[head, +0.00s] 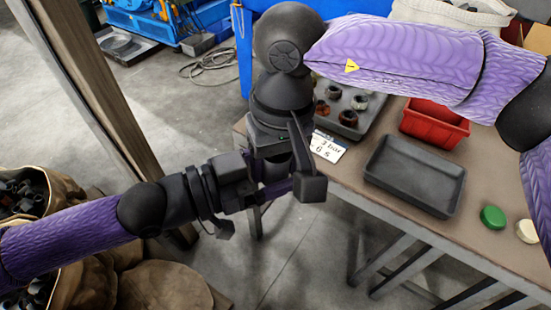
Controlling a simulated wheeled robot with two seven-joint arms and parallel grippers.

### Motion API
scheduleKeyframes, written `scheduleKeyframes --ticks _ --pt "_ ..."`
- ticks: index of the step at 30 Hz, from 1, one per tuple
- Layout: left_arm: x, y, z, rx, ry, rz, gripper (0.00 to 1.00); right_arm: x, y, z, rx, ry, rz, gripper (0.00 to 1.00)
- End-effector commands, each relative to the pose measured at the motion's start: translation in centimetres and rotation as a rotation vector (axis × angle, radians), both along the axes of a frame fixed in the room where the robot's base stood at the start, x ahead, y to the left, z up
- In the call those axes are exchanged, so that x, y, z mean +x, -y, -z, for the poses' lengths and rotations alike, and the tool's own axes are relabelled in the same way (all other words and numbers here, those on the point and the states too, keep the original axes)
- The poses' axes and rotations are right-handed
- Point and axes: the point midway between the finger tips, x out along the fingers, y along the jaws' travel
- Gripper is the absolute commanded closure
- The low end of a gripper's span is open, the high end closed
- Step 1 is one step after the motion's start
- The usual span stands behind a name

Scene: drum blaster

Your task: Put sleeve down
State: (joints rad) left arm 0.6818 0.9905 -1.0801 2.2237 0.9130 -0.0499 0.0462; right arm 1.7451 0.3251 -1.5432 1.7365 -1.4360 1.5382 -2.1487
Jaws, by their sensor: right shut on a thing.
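My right gripper (300,178) hangs fingers-down at the table's left edge, beside the card. It is shut on a thing that its fingers and my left gripper hide, so I cannot make out the shape of the sleeve. My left gripper (238,185) comes in from the left, over the floor, and overlaps the right one in the picture. I cannot tell whether they touch or whether its jaws are open. A dark tray (372,116) on the table holds several small ring-shaped parts, some rusty.
The brown table (485,172) bears a red bin (435,124), an empty grey tray (414,176), a green button (493,217), a cream button (527,231) and a card (327,147) reading "3 bar 6 s". Sacks of dark parts (28,195) stand lower left. A wooden post (92,85) rises at left.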

Motion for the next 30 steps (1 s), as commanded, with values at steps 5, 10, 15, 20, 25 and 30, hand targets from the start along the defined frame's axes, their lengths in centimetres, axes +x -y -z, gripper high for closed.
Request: scheduleKeyframes --ticks 5,10,15,20,25,30 --pt "0.0 0.0 0.0 0.0 0.0 0.0 0.02 0.0 0.0 0.0 -0.001 0.001 0.0 1.0" --pt "-0.1 -0.2 0.0 0.002 0.0 0.0 0.02 0.0 0.0 0.0 -0.001 0.001 0.0 1.0" --pt "-1.3 -3.0 -0.1 0.01 0.001 -0.005 0.02 0.0 0.0 0.0 -0.001 0.001 0.0 1.0" --pt "-3.3 -7.0 -0.4 0.007 0.003 -0.009 0.02 0.0 0.0 0.0 -0.001 0.001 0.001 1.0" --pt "-4.9 -9.9 -0.5 0.001 0.0 -0.006 0.02 0.0 0.0 0.0 -0.001 0.0 0.001 1.0" --pt "-4.1 -10.9 0.9 0.04 0.016 -0.014 0.02 0.0 0.0 0.0 -0.001 0.0 0.001 1.0"
